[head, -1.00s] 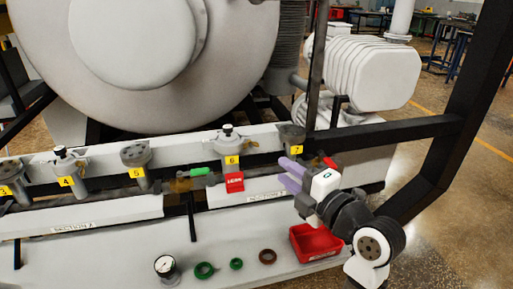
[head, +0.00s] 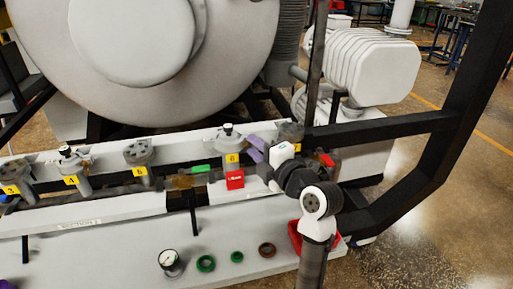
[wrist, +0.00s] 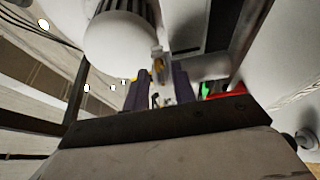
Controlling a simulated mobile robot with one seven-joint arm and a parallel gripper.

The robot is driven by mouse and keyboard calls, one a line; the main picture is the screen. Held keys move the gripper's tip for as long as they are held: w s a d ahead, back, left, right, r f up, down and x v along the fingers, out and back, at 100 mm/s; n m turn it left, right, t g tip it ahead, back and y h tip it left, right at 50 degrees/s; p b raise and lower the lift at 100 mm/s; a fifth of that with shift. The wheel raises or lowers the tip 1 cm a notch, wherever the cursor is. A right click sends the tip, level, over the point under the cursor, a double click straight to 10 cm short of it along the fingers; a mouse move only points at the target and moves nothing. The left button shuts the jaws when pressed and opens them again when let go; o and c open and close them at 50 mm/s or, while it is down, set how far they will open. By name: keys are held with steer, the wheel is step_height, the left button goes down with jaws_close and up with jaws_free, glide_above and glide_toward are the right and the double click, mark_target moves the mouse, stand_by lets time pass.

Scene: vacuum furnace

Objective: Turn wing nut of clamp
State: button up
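My gripper (head: 257,151), with purple fingers, is beside the upright fittings numbered 6 and 7 on the rail. In the wrist view its two dark fingers (wrist: 158,92) stand apart with a gap between them, so it is open. A small metal piece with a yellowish part (wrist: 158,66) shows just beyond the fingertips. It may belong to the clamp, but I cannot tell. I cannot make out the wing nut with certainty in either view.
A black frame stands right.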

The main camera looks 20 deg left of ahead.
jaws_close()
